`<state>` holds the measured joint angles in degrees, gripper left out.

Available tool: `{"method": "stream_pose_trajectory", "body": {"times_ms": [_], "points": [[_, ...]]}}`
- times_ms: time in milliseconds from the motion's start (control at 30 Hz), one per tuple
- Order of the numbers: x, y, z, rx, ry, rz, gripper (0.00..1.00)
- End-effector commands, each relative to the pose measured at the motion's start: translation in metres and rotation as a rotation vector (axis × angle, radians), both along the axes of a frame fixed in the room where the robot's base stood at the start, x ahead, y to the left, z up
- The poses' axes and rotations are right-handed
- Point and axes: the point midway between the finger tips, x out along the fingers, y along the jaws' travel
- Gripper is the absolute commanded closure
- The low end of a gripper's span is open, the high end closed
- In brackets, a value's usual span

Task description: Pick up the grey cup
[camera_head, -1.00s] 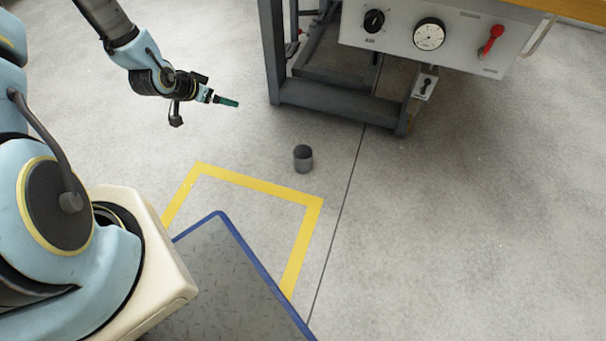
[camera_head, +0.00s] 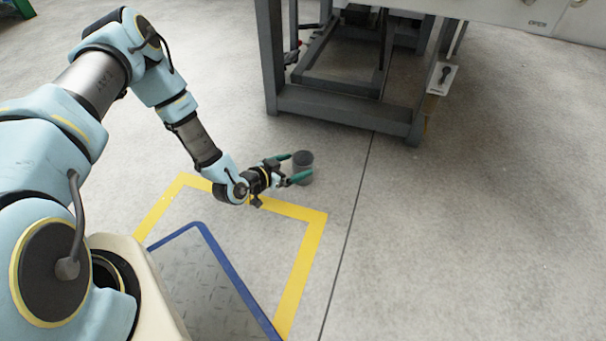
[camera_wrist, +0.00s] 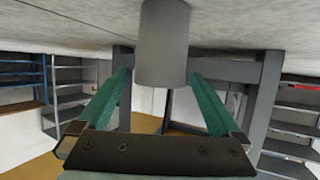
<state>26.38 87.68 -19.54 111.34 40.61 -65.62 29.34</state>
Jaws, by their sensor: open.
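The grey cup (camera_head: 303,166) stands upright on the concrete floor, just past the corner of the yellow floor marking. My gripper (camera_head: 293,168) is low beside it, with its green fingers open and pointing at the cup. In the wrist view the cup (camera_wrist: 163,45) shows inverted, ahead of and between the two spread fingers of my gripper (camera_wrist: 163,92). I see a gap on each side of the cup, and no finger visibly touches it. Part of the cup's near side is hidden by a finger in the head view.
A grey steel machine frame (camera_head: 345,112) stands on the floor behind the cup. A yellow floor marking (camera_head: 308,255) lies in front. The floor to the right is clear. Shelving (camera_wrist: 75,85) shows far off in the wrist view.

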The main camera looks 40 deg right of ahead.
Motion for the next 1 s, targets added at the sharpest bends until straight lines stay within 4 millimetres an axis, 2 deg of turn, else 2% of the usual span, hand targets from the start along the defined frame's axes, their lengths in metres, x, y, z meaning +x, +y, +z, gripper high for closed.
{"method": "stream_pose_trajectory", "body": {"times_ms": [100, 367, 633, 900, 1000], "points": [[0.002, -0.016, -0.010, 0.000, -0.001, 0.000, 0.00], [0.004, -0.030, -0.019, 0.001, 0.000, 0.000, 0.00], [0.008, -0.061, -0.036, 0.001, 0.000, 0.000, 0.00], [0.009, -0.066, -0.033, 0.002, 0.002, 0.002, 0.00], [0.009, -0.066, -0.033, 0.002, 0.001, 0.001, 0.11]]}}
